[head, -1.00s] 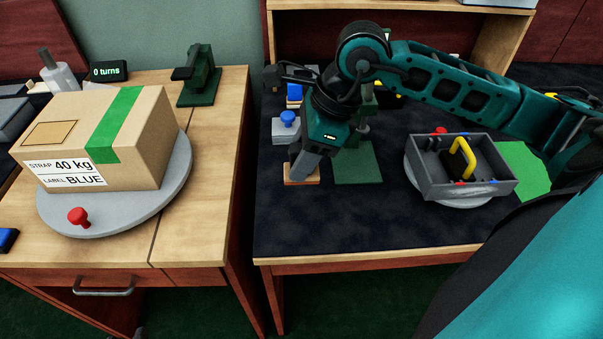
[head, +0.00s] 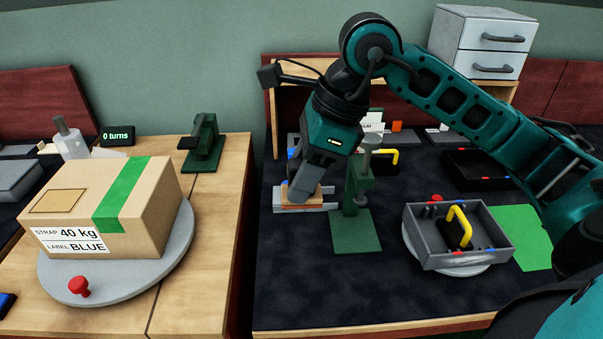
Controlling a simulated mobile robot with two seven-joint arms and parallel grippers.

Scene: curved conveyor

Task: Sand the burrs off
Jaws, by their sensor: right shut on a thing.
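My right gripper (head: 304,183) is shut on a flat tan-brown sanding block (head: 306,197). It holds the block at a grey bar-shaped part (head: 327,208), left of the green clamp stand (head: 355,230). The bar reaches towards the stand's upright; the gripper and block hide much of it. I cannot tell whether block and bar touch, and burrs are too small to make out. My left gripper is not in view.
A grey tray (head: 434,258) with a yellow-handled piece stands on a small turntable at right, beside a green mat (head: 520,235). A cardboard box (head: 150,200) sits on a larger turntable (head: 120,283) at left. The dark worktop in front is clear.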

